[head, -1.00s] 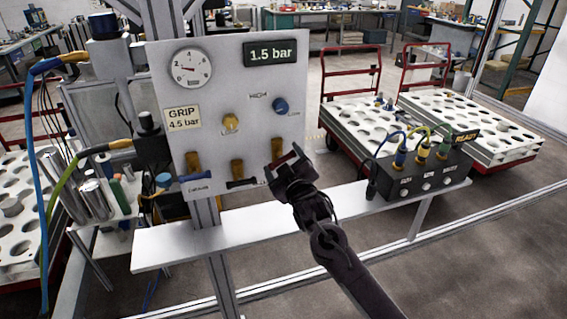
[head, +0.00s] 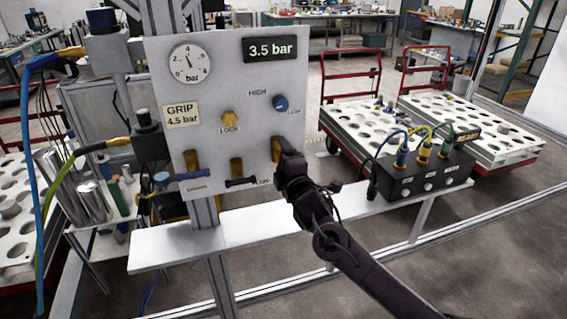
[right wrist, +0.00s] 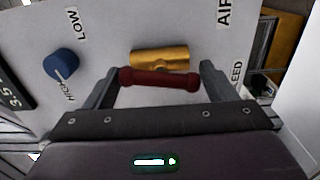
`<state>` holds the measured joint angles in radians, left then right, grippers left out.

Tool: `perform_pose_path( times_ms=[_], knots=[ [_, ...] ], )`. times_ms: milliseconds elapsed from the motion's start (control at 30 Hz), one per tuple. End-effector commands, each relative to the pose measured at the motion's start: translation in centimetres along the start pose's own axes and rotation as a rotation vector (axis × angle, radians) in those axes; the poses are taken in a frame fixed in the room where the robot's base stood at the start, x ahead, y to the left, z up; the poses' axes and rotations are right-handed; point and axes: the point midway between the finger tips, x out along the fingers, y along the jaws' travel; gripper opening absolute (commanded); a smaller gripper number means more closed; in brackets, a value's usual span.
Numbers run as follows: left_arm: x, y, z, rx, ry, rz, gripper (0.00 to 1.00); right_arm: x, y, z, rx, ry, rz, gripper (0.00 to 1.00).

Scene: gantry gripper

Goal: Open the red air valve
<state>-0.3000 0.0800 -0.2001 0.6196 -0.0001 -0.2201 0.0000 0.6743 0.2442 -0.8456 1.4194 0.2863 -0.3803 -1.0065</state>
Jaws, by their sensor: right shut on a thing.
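The red valve handle (right wrist: 160,79) lies between the fingers of my right gripper (right wrist: 160,84) in the right wrist view. The fingers close on its two ends. The handle runs along the brass valve body (right wrist: 160,57) behind it, roughly parallel. In the head view my right gripper (head: 286,160) is at the panel's lower right edge and hides most of this valve. The panel's digital display (head: 271,49) reads 3.5 bar. The round gauge (head: 190,63) needle points near the top. A label reads GRIP 4.5 bar. My left gripper is not in view.
The blue-handled valve (head: 194,174) and black-handled valve (head: 240,182) sit left of my gripper. A yellow knob (head: 229,118) and blue knob (head: 280,103) are above. A shelf (head: 160,255) runs below; a black connector box (head: 428,172) stands on its right.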

Motion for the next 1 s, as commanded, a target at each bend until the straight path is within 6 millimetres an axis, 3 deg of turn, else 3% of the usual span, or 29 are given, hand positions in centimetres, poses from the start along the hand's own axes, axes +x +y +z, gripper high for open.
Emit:
perform_pose_path(
  times_ms=[400,967,1000],
  knots=[
    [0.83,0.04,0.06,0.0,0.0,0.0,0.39,-0.03,-0.15,-0.03,-0.198,0.001,-0.002,0.56],
    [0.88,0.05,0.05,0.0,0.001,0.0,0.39,-0.02,-0.12,-0.04,-0.227,0.001,-0.002,0.56],
    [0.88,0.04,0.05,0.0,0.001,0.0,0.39,-0.02,-0.12,-0.04,-0.227,0.001,-0.002,0.81]
  ],
)
